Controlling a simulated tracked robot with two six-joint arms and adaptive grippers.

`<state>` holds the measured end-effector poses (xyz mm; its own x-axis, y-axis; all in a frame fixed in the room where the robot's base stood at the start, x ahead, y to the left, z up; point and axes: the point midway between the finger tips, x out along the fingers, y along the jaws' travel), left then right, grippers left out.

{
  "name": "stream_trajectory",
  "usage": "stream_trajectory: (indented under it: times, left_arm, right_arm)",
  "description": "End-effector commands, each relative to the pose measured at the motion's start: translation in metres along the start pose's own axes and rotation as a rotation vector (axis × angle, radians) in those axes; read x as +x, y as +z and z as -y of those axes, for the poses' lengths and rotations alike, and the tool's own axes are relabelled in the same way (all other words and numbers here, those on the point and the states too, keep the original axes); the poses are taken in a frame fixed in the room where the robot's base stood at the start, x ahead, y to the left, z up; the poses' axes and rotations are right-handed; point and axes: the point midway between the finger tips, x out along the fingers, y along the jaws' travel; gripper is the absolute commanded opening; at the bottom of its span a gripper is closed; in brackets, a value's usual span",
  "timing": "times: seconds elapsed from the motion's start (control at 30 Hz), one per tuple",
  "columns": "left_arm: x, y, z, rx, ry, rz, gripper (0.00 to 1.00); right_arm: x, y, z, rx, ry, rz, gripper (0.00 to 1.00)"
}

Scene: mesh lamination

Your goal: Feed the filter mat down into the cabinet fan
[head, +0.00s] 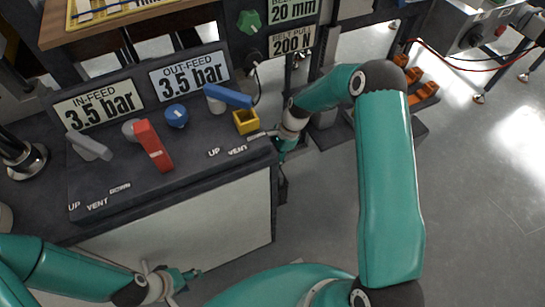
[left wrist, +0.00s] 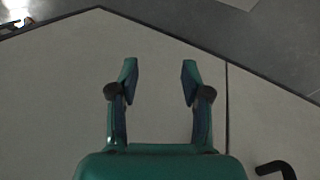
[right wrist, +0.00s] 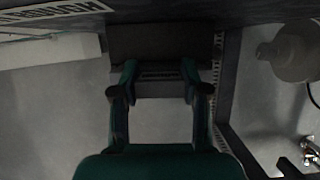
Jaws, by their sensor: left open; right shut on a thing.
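My left gripper (head: 190,274) is in front of the pale cabinet panel (head: 180,225). In the left wrist view its two fingers (left wrist: 160,78) stand apart with nothing between them. My right gripper (head: 285,146) is low beside the console's right end and partly hidden in the head view. In the right wrist view its fingers (right wrist: 159,80) are shut on a dark block-like piece, which I take to be the filter mat (right wrist: 160,88). A larger dark shape lies just beyond it. I cannot clearly make out the cabinet fan or its slot.
The console (head: 200,140) carries a red lever (head: 152,145), a blue lever (head: 228,96), a blue knob (head: 177,115) and pressure signs. A perforated upright (right wrist: 224,100) runs close to the right gripper. A black hooked handle (left wrist: 276,169) sits near the left gripper. Open floor lies at right.

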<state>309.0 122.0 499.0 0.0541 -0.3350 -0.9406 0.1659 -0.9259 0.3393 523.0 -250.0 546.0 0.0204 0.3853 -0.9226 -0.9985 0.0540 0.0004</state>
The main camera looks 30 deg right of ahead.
Motion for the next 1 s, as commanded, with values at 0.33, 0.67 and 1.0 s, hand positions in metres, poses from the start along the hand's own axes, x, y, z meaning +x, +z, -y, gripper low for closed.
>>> stream_trajectory:
  times: [0.33, 0.67, 1.0]
  left_arm:
    - [0.009, -0.002, 0.004, -0.010, -0.001, -0.003, 0.48]
    - [0.015, -0.002, 0.007, -0.013, -0.002, -0.005, 0.48]
    - [0.020, -0.001, 0.009, -0.015, -0.002, -0.003, 0.48]
  right_arm:
    - [0.011, -0.005, 0.000, 0.000, -0.001, 0.000, 0.00]
    - [0.020, -0.009, 0.000, 0.000, -0.001, 0.000, 0.00]
    - [0.027, -0.012, 0.001, 0.000, -0.002, 0.000, 0.00]
